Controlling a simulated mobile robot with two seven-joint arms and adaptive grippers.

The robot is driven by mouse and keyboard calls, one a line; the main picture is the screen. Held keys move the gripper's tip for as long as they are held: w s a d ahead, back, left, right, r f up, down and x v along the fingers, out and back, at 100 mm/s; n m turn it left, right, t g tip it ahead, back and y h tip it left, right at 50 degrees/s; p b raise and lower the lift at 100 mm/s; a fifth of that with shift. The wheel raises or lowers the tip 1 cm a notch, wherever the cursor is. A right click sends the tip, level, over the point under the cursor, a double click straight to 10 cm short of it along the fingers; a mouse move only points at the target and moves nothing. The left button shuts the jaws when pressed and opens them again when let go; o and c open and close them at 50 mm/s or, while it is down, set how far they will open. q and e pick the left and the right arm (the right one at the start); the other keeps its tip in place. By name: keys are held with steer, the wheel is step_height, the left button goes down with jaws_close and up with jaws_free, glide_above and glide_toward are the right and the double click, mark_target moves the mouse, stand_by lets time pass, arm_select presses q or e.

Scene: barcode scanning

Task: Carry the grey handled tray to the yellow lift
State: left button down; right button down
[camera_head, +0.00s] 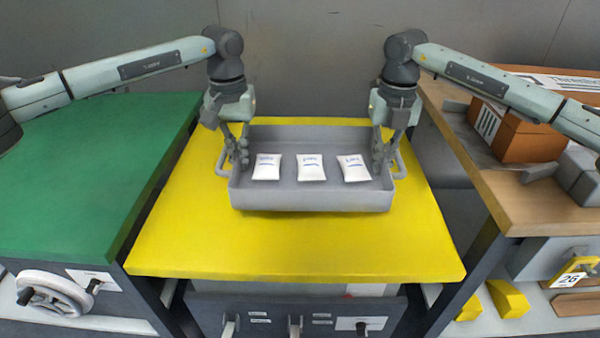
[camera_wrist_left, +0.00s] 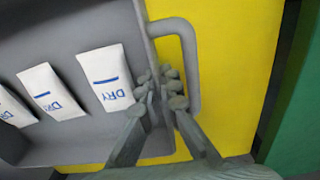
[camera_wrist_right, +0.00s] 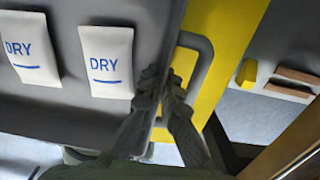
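The grey handled tray (camera_head: 310,200) rests on the yellow lift (camera_head: 300,250), toward its back. It holds three white pouches marked DRY (camera_head: 310,168) in a row. My left gripper (camera_head: 238,158) is at the tray's left side; in the left wrist view (camera_wrist_left: 160,85) its fingers close around the side wall, one inside and one between wall and handle (camera_wrist_left: 190,60). My right gripper (camera_head: 383,158) does the same at the right side; in the right wrist view (camera_wrist_right: 162,85) its fingers pinch the wall beside the other handle (camera_wrist_right: 205,70). The contact spots are partly hidden by the fingers.
A green table (camera_head: 80,180) stands on the left, with a handwheel (camera_head: 55,293) below. A wooden-topped bench (camera_head: 530,200) on the right holds an orange-brown box (camera_head: 520,130). The front of the yellow top is clear. Yellow blocks (camera_head: 508,298) lie low at right.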

mark_target(241, 174)
arm_select(q)
steer(key=shift+f, duration=0.15)
arm_select(e)
steer(key=shift+f, duration=0.15)
